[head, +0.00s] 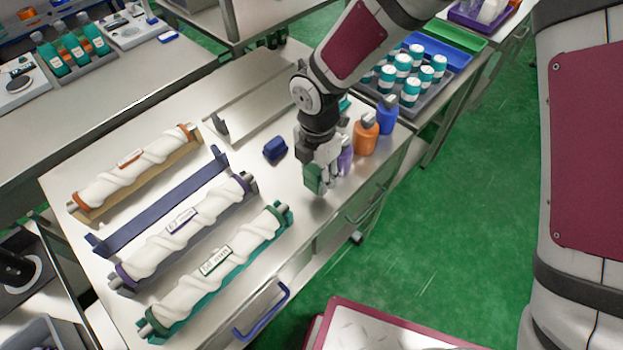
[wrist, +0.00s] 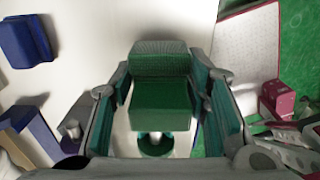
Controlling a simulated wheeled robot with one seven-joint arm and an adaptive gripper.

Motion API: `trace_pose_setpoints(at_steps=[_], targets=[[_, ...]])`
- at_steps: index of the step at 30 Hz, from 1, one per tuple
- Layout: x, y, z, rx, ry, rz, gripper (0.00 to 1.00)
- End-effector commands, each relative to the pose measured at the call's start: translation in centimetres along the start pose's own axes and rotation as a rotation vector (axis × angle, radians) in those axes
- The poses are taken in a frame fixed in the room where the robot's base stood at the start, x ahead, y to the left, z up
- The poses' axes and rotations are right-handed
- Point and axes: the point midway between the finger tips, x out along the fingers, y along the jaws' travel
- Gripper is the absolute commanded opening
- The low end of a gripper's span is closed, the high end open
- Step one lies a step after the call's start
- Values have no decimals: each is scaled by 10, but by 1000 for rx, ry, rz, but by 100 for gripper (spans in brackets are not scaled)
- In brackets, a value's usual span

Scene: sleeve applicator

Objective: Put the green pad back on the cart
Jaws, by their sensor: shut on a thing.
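The green pad (wrist: 160,105) is between the fingers of my gripper (wrist: 165,110) in the wrist view, with a finger on each side of it. In the head view my gripper (head: 322,175) is low over the cart top, and the green pad (head: 313,180) shows at its left side. I cannot tell if the pad touches the surface. The cart (head: 265,195) has a pale metal top. A blue pad (head: 275,149) lies on it left of my gripper; it also shows at the upper left of the wrist view (wrist: 25,40).
White wrapped rolls on holders, including a green-ended one (head: 215,270), lie at the cart's left. Purple, orange (head: 365,137) and blue (head: 387,115) bottles stand just right of my gripper. A blue handle (head: 262,312) sticks out at the front. Bare top lies around the blue pad.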

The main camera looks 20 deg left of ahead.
Motion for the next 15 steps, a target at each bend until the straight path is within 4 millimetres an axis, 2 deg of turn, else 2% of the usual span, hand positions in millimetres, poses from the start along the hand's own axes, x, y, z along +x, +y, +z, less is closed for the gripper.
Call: trace_pose_setpoints(at_steps=[5,10,15], targets=[[2,14,-2,0,1,0,20],[28,11,-3,0,1,-3,20],[36,12,-2,0,0,0,20]])
